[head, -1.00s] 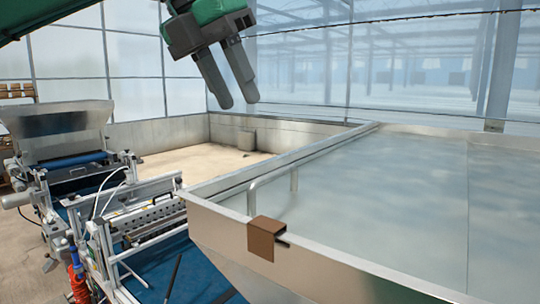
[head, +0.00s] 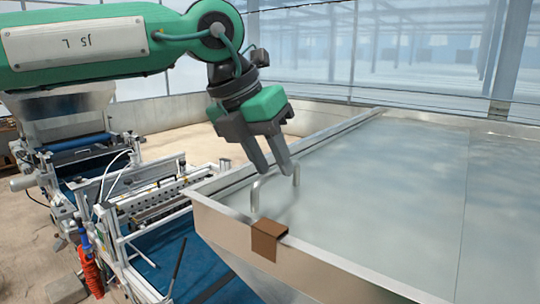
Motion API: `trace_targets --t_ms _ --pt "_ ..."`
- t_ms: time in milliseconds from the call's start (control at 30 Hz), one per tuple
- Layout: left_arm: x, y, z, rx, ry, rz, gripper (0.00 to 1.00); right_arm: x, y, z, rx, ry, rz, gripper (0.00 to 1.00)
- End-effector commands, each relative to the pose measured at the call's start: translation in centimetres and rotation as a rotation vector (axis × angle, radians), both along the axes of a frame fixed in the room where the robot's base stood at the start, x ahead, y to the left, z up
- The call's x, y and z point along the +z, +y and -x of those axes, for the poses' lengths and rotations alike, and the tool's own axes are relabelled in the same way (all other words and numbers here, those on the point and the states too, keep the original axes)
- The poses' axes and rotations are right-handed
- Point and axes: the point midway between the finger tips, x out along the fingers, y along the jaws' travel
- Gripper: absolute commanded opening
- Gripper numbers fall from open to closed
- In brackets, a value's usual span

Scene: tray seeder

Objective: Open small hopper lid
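The hopper lid (head: 390,220) is a broad, pale, cloudy sheet lying flat and shut inside the hopper's metal rim (head: 345,277). A bent metal handle (head: 256,195) stands up from the lid near its left edge. My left gripper (head: 275,175) points down at the handle, its two fingers apart and nothing visibly between them. The fingertips overlap the top of the handle in the picture; I cannot tell whether they touch it. My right gripper is not in view.
A brown bracket (head: 267,240) hangs over the hopper's near rim, close to the handle. A seeder line with a blue belt (head: 175,262) and metal frames stands lower left. A smaller metal hopper (head: 65,115) is behind my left arm. Bare floor (head: 180,145) lies beyond.

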Motion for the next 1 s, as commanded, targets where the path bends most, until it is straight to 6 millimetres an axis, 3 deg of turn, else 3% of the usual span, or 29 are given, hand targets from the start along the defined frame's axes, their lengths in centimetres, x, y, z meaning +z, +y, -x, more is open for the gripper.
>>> trace_targets --t_ms 33,167,567,767,1000 --pt "0.0 0.0 0.0 0.000 0.000 0.000 0.26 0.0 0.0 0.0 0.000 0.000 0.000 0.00" --pt "0.0 0.0 0.0 0.000 0.000 0.000 0.00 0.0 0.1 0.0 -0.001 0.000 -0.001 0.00" --pt "-0.3 -1.0 0.7 -0.002 -0.001 0.000 0.00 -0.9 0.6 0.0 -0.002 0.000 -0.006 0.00" --pt "-0.7 -4.3 3.1 -0.006 -0.002 0.000 0.00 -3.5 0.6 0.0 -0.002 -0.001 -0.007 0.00" --pt "-0.7 -10.7 7.7 -0.008 -0.002 -0.001 0.00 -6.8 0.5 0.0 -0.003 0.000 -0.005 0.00"
